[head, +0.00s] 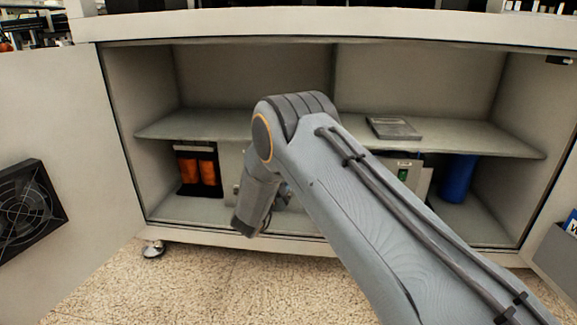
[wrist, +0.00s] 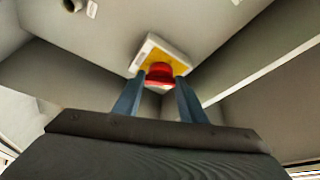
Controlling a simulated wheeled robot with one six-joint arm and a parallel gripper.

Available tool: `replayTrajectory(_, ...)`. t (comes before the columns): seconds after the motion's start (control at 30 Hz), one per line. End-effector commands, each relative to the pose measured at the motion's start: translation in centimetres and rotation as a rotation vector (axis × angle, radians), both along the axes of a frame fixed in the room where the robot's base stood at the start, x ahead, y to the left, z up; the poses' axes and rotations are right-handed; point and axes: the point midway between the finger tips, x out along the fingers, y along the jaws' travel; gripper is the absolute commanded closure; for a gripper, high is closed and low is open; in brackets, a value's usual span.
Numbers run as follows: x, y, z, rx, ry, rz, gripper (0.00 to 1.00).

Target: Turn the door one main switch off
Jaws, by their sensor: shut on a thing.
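The main switch shows in the wrist view as a red knob (wrist: 159,70) on a yellow face plate (wrist: 180,67) with a pale housing. My gripper (wrist: 161,81) has one finger on each side of the red knob and is shut on it. The fingers hide the sides of the knob, and I cannot read its turn position. In the head view my arm reaches into the open cabinet, and its links hide the switch and the fingers.
The cabinet has a middle shelf (head: 220,124) with a flat grey item (head: 394,128) on it. Below stand orange cylinders (head: 199,172) at left and a blue cylinder (head: 458,178) at right. An open door (head: 50,115) with a black fan (head: 28,208) is at left.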

Motion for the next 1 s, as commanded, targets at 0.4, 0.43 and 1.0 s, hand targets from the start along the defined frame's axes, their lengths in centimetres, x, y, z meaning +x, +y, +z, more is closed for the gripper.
replayTrajectory(0.4, -0.1, -0.28, -0.26, -0.398, 0.016, 0.0, 0.85)
replayTrajectory(0.43, -0.1, -0.31, -0.25, -0.427, 0.016, 0.0, 0.85)
replayTrajectory(1.0, -0.1, -0.62, -0.4, -0.925, 0.034, 0.001, 0.85)
